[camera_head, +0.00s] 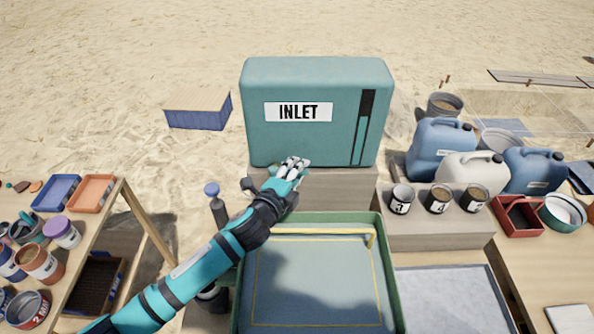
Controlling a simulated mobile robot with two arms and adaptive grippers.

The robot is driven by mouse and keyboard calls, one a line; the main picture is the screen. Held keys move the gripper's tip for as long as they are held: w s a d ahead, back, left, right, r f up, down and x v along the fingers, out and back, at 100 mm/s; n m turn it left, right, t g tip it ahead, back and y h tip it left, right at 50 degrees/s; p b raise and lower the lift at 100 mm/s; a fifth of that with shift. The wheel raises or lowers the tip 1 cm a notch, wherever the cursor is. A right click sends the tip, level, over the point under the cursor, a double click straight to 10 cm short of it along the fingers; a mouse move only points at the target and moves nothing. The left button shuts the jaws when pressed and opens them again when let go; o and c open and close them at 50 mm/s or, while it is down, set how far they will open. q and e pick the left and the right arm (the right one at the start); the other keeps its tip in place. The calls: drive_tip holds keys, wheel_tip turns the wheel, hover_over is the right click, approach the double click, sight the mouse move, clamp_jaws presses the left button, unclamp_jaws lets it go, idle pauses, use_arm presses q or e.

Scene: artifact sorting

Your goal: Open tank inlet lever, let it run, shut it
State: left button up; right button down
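The teal tank (224,120) labelled INLET stands on a grey block (340,190) at the centre back. A dark level strip with a teal column shows on its right front. My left gripper (294,166) is at the tank's lower front edge, with its fingers against or just before it. The inlet lever is not clearly visible there; the gripper and arm may hide it. I cannot tell whether the fingers hold anything. A green-rimmed tray (386,260) with a yellow pipe along its back lies below the tank. My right gripper is not in view.
Blue and white jugs (471,170) and numbered cans (438,199) stand on the right. A left table (115,200) holds trays, cans and jars. The tray's floor is clear.

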use_arm(q)
clamp_jaws()
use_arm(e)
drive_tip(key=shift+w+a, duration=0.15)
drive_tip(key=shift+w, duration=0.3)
use_arm(q)
drive_tip(key=shift+f, duration=0.1)
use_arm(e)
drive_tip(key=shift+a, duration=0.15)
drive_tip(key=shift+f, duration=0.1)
use_arm(q)
drive_tip(key=shift+w+n+y, duration=0.2)
drive_tip(key=shift+n+y, duration=0.3)
